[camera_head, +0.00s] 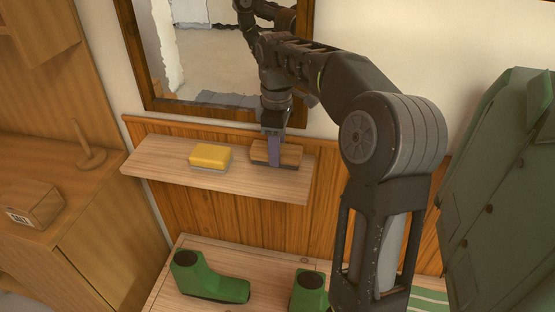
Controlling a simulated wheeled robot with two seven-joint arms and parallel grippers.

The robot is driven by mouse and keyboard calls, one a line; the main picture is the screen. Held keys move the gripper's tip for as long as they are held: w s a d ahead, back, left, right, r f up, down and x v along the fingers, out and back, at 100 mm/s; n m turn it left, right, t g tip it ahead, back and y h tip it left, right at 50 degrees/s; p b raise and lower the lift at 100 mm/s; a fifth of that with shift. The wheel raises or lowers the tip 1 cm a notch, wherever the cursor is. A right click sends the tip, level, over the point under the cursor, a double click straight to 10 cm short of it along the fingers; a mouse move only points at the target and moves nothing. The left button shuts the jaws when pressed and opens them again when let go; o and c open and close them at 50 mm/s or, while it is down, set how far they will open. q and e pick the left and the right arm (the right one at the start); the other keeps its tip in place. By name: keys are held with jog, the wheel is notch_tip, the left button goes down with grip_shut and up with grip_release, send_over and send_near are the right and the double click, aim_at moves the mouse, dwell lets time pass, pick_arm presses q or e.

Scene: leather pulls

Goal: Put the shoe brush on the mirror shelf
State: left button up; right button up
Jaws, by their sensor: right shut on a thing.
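The shoe brush (291,154), a brown wooden block with a dark underside, is at the right part of the mirror shelf (228,183). It looks level and appears to rest on the shelf, though a small gap underneath cannot be ruled out. My right gripper (274,155) points down from above and is shut on the brush, with one finger in front of its near side. The other finger is hidden behind the brush. The shelf is a pale wooden board below the mirror (205,50). My left gripper is not in view.
A yellow block with a pale underside (210,156) lies on the shelf left of the brush. Green boots (208,279) stand on a bench below. A green coat (505,190) hangs at right. A wooden cabinet with a peg (90,155) and small box (36,204) is at left.

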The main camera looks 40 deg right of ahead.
notch_tip(320, 180, down, 3)
jog(key=shift+r, duration=0.2)
jog(key=shift+f+p, duration=0.3)
jog(key=shift+p, duration=0.25)
jog(key=shift+w+d+f, duration=0.1)
jog(key=shift+d+f, duration=0.05)
jog(key=shift+f, duration=0.15)
jog(key=shift+f, duration=0.2)
jog(key=o, duration=1.2)
jog(key=shift+r, duration=0.1)
